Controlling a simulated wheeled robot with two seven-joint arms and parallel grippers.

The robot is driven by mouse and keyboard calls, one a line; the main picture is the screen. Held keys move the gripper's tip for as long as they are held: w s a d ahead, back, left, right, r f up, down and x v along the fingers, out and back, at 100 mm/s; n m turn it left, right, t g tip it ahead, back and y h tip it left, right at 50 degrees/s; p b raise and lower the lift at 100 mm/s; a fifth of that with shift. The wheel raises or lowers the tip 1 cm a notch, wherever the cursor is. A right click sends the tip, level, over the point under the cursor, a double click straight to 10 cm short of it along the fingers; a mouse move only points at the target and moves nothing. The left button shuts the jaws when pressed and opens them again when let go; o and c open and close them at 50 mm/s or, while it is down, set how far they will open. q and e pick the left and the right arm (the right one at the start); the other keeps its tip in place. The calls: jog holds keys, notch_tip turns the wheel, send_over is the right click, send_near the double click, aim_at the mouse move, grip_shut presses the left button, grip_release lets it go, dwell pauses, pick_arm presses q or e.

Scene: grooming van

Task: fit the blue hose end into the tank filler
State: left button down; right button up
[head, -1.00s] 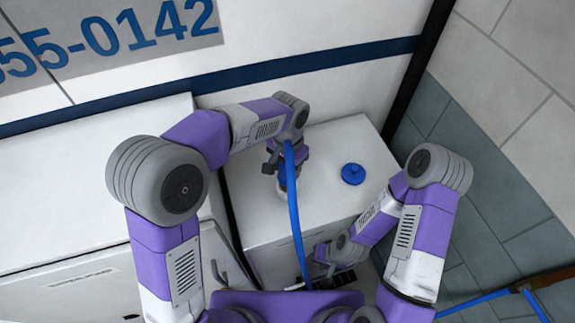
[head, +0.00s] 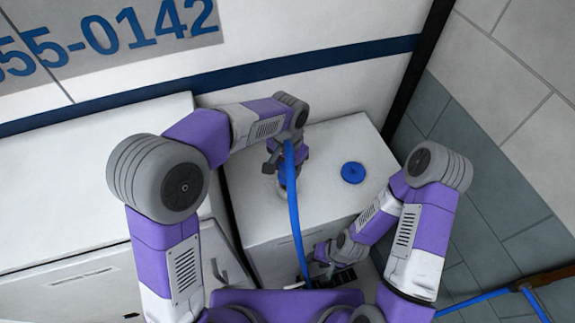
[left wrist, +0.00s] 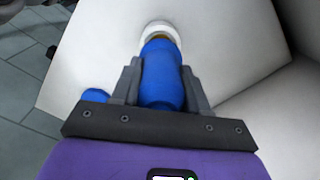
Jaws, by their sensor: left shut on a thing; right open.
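The blue hose end (left wrist: 162,85) is held between the fingers of my left gripper (left wrist: 161,72), which is shut on it. In the left wrist view its brass-coloured tip meets the white ring of the tank filler (left wrist: 157,27). How deep the tip sits cannot be told. In the head view my left gripper (head: 281,167) is over the white tank's top (head: 325,150), and the blue hose (head: 295,222) hangs down from it. The filler there is mostly hidden by gripper and hose. My right gripper (head: 324,254) is open, low by the tank's front.
A round blue cap (head: 352,173) lies on the tank top, right of the filler; it also shows in the left wrist view (left wrist: 95,96). A white cabinet (head: 70,180) stands left of the tank. More blue hose (head: 475,302) lies at lower right.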

pick_arm(q)
jog(key=shift+f, duration=0.25)
dwell(0.3)
jog(key=shift+f+b, duration=0.45)
jog(key=shift+f, duration=0.05)
jog(key=shift+f, duration=0.1)
jog(key=shift+f, duration=0.35)
jog(key=shift+f+b, duration=0.6)
jog(key=shift+b, duration=0.05)
dwell(0.9)
jog(key=shift+c, duration=2.4)
grip_release()
notch_tip(320, 180, up, 8)
jog(key=shift+f+p, duration=0.2)
jog(key=shift+p, duration=0.15)
